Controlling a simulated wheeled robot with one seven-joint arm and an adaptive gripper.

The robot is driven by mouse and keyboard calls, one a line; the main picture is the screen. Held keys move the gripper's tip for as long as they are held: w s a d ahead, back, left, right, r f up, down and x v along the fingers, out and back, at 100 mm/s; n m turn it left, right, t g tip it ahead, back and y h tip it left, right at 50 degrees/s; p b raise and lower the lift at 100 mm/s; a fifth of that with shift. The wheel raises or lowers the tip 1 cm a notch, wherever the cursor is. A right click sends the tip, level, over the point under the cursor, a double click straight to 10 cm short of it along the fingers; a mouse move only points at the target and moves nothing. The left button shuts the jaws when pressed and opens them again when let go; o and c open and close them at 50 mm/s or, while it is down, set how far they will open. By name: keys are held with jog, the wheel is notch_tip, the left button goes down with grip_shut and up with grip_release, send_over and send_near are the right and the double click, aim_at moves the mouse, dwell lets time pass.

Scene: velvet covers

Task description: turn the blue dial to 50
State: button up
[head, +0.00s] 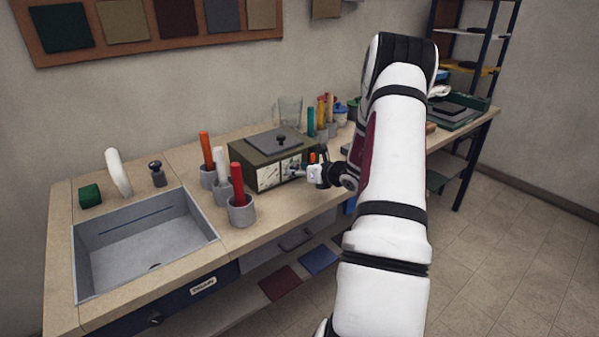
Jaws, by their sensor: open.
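An olive-green box (266,158) with a dark lid and knob on top stands on the workbench. Its front carries pale dial faces (269,175), too small to read. I cannot make out which dial is blue, or where its pointer stands. My gripper (308,173) is at the right part of the box's front, close to the dials. It is open, and whether it touches a dial cannot be told.
Grey cups with red, white and orange sticks (241,210) stand left of the box. A sink (145,240) is set in the bench (60,290) further left, with a green block (90,195) behind it. Bottles and a clear glass (290,109) stand behind the box.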

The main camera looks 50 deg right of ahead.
grip_shut()
jog(key=shift+w+f+n+b, duration=0.1)
jog(key=shift+n+b, duration=0.2)
jog(key=shift+b, duration=0.6)
jog(key=n+h+b, duration=0.1)
jog(key=b, duration=0.2)
jog(key=shift+w+a+f, duration=0.1)
jog(key=n+h+b, duration=0.1)
jog(key=n+b, duration=0.1)
jog(key=b, duration=0.7)
jog(key=shift+a+g+h, duration=0.15)
jog(key=shift+g+h, duration=0.15)
jog(key=shift+h, duration=0.1)
jog(key=n+h+b, duration=0.1)
jog(key=n+b, duration=0.2)
jog(key=b, duration=0.9)
jog(key=shift+a+f+h, duration=0.1)
jog(key=shift+f+h, duration=0.05)
jog(key=shift+h, duration=0.25)
jog(key=b, duration=0.4)
jog(key=shift+n, duration=0.4)
jog(key=shift+r+n+h+b, duration=0.2)
jog(key=shift+n+h+b, duration=0.25)
jog(key=shift+b, duration=0.95)
